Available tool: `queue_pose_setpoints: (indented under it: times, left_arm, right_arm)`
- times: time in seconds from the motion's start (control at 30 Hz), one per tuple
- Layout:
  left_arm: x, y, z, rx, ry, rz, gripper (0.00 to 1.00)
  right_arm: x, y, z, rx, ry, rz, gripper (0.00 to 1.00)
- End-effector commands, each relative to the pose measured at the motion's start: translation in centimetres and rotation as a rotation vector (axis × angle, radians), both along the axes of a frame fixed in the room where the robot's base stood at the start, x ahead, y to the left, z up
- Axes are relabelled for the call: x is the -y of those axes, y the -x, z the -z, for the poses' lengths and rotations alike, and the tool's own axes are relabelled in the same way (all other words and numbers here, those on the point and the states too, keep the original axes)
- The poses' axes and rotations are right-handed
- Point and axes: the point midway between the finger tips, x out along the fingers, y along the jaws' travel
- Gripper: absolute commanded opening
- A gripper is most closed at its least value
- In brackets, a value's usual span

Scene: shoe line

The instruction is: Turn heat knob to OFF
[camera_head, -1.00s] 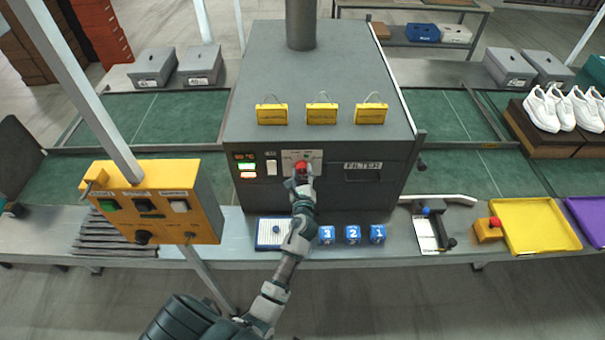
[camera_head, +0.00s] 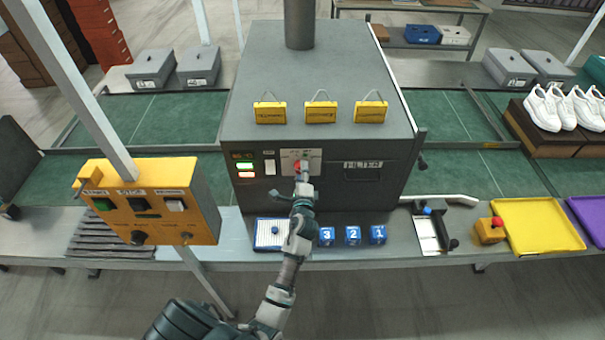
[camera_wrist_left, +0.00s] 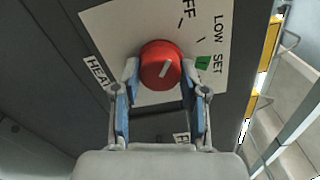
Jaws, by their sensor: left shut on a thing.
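The red heat knob (camera_head: 299,166) is on a white dial plate on the front of the grey heater box. In the left wrist view the knob (camera_wrist_left: 160,63) shows a white pointer line, which points up and slightly right, roughly toward the OFF tick. The lettering OFF, LOW and SET lies at the plate's upper right, with a green mark (camera_wrist_left: 203,63) by SET. My left gripper (camera_wrist_left: 161,85) is shut on the knob, one blue-padded finger on each side. In the head view my left gripper (camera_head: 303,180) covers the knob's lower part. My right gripper is out of view.
A lit display (camera_head: 245,169) and a white switch (camera_head: 270,166) are left of the dial. The filter panel (camera_head: 363,170) is to its right. Blue numbered cubes (camera_head: 352,236) and a blue-edged tray (camera_head: 257,240) stand below. A yellow control box (camera_head: 150,205) stands at left.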

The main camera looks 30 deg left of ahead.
Motion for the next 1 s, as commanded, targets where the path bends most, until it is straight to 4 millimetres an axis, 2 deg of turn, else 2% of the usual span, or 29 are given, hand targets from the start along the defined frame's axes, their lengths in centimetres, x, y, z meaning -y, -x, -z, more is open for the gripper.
queue_pose_setpoints:
  times: [0.3,0.8,0.83,0.9,0.93,1.0]
  left_arm:
    - [0.03,0.05,0.35,0.051,0.097,-0.001,0.08]
    - [0.01,0.08,0.44,0.058,0.113,-0.002,0.08]
    - [0.0,0.08,0.45,0.058,0.113,-0.002,0.45]
    - [0.01,0.08,0.44,0.058,0.113,-0.003,0.62]
    - [0.01,0.08,0.41,0.059,0.113,-0.002,0.68]
    - [0.01,0.08,0.31,0.06,0.112,-0.002,0.68]
  right_arm:
    - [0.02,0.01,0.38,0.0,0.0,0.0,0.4]
    - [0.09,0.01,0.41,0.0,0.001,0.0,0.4]
    - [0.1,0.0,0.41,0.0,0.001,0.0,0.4]
    - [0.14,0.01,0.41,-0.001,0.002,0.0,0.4]
    - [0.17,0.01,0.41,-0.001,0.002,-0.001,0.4]
    - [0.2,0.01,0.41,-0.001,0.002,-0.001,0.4]
